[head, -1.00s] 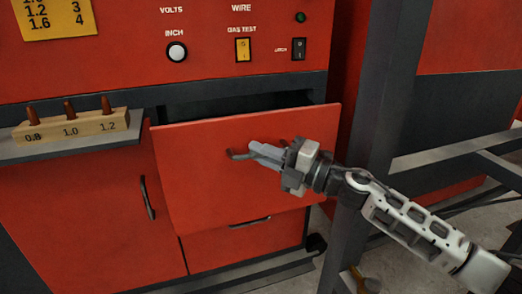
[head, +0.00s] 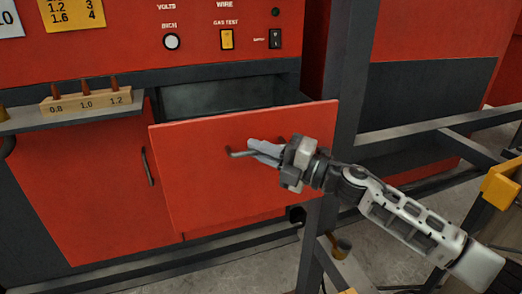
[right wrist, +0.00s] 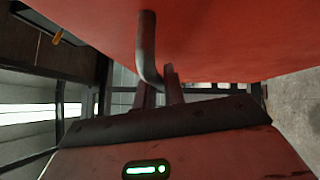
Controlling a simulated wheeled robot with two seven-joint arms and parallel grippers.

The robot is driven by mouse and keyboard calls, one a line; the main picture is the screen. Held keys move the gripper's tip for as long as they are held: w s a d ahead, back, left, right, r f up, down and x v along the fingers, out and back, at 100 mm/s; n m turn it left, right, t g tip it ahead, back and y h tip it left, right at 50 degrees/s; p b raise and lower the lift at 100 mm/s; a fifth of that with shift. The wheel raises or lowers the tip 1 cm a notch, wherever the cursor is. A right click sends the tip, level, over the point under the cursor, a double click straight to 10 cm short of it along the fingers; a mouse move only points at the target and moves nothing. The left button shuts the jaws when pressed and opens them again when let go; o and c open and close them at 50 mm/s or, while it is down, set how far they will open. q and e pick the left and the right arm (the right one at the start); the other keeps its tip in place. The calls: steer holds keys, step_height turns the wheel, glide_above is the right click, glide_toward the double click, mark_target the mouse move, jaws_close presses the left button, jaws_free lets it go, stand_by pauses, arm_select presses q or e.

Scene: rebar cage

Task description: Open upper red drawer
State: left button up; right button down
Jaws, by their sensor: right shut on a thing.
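The upper red drawer (head: 240,190) stands pulled out from the red cabinet in the head view, with its dark interior (head: 215,97) showing behind the front panel. My right gripper (head: 262,150) is shut on the drawer's dark bar handle (head: 240,153), near the handle's right part. In the right wrist view the handle (right wrist: 147,45) bends down to the gripper fingers (right wrist: 160,90), below the red drawer front (right wrist: 220,40). My left gripper is not in view.
A grey shelf (head: 70,120) with a wooden block (head: 88,101) of tips juts out left of the drawer. A dark upright post (head: 345,90) stands just right of the drawer. A red door with a handle (head: 147,166) is at the lower left.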

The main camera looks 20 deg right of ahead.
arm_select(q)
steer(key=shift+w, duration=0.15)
arm_select(e)
steer(key=c, duration=1.5)
jaws_free()
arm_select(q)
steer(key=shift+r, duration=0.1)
